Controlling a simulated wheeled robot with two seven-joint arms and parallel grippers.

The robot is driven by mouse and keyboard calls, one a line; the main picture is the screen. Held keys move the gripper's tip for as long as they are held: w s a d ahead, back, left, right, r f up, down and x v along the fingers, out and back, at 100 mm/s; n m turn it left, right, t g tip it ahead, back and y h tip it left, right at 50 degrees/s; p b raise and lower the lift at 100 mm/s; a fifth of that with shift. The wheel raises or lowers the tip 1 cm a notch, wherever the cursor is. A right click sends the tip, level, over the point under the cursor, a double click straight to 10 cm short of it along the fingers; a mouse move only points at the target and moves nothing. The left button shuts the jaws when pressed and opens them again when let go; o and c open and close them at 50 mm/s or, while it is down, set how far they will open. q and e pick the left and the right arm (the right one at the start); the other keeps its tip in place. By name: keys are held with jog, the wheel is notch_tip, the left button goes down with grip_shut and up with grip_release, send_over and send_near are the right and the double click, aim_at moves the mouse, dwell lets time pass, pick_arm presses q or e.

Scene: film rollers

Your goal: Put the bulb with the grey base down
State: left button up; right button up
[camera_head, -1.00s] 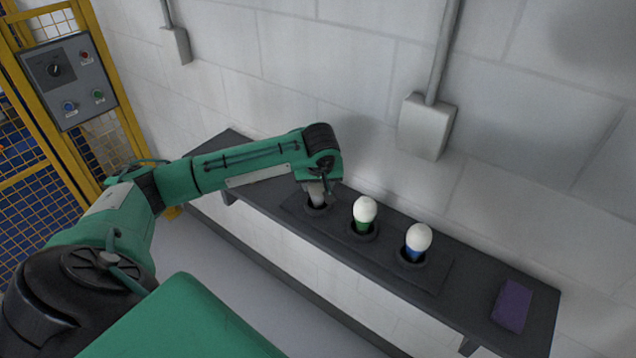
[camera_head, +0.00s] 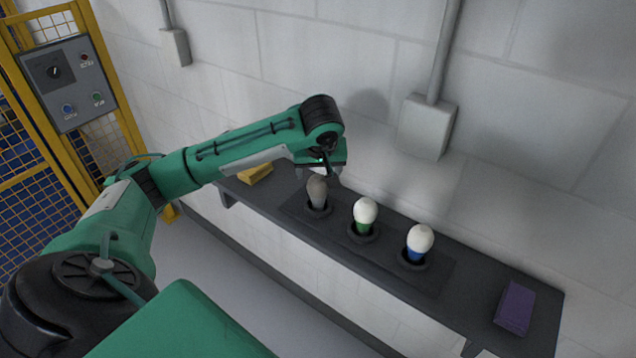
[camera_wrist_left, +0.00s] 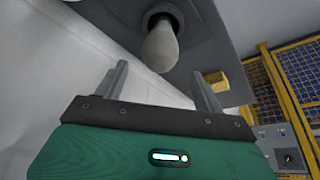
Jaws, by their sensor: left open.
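The bulb with the grey base (camera_head: 317,191) stands upright in the left-most socket of the dark holder on the shelf. In the left wrist view the bulb (camera_wrist_left: 160,48) sits in its round socket, beyond the fingertips. My left gripper (camera_head: 322,170) is open and empty just above the bulb, apart from it. Its two fingers (camera_wrist_left: 160,85) show spread in the left wrist view. A white bulb with a green base (camera_head: 364,215) and one with a blue base (camera_head: 418,242) stand in the other sockets. My right gripper is not in view.
The dark shelf (camera_head: 465,320) runs along the white block wall. A purple block (camera_head: 514,308) lies at its right end and a yellow block (camera_head: 256,173) at its left. A grey wall box (camera_head: 426,127) is above the shelf. A yellow fence with a control panel (camera_head: 68,80) stands left.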

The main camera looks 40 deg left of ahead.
pick_arm(q)
jog(key=v, duration=0.4)
dwell(0.6)
